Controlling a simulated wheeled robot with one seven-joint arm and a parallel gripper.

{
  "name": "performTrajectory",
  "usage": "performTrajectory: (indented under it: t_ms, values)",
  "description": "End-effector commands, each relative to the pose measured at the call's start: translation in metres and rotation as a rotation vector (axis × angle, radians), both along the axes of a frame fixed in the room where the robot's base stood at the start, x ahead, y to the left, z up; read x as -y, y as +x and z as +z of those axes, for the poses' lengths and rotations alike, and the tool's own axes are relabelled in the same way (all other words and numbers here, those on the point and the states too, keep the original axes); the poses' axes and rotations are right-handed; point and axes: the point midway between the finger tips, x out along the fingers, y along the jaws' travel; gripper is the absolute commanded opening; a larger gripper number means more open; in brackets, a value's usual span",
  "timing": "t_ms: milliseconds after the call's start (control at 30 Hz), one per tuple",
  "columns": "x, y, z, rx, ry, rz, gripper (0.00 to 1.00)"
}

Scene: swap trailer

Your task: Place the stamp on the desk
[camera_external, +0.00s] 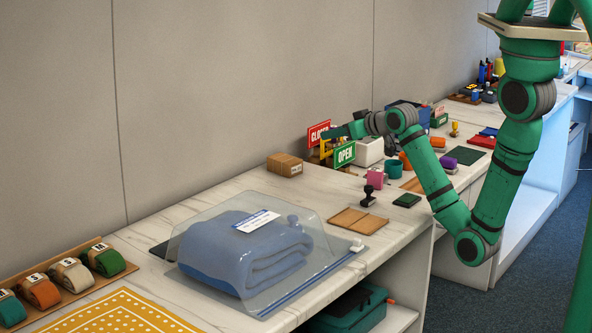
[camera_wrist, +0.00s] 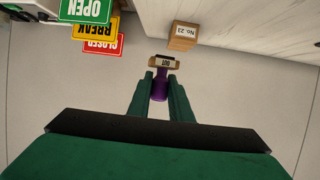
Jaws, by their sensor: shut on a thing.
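In the wrist view, my gripper (camera_wrist: 160,85) is shut on a stamp (camera_wrist: 160,92) with a purple handle and a tan, labelled base. The base sticks out past the fingertips, with a grey wall behind it. In the external view, my gripper (camera_external: 338,131) reaches left beside the sign stand, above the desk; the held stamp cannot be made out there. The desk (camera_external: 325,201) has a pale marbled top. A black stamp (camera_external: 368,196) stands upright on it near a dark green pad (camera_external: 407,200).
CLOSED (camera_external: 318,133) and OPEN (camera_external: 344,154) signs stand close to my gripper. A cardboard box (camera_external: 284,165) sits left of them. A clear cover (camera_external: 290,258) over folded blue cloth fills the front. Bare desktop lies between the cardboard box and black stamp.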

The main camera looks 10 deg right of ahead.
Motion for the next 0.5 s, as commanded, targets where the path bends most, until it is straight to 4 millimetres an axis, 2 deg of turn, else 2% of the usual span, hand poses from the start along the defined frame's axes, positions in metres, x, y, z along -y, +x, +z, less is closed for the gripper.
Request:
performTrajectory:
  t_ms: [33, 100, 300, 500]
  values:
    - [0.025, 0.015, 0.001, 0.001, 0.001, -0.048, 0.00]
    - [0.057, 0.031, 0.002, 0.000, 0.001, -0.108, 0.00]
    - [0.148, 0.060, 0.004, -0.001, 0.000, -0.271, 0.00]
    - [0.210, 0.068, 0.004, -0.001, 0.000, -0.379, 0.00]
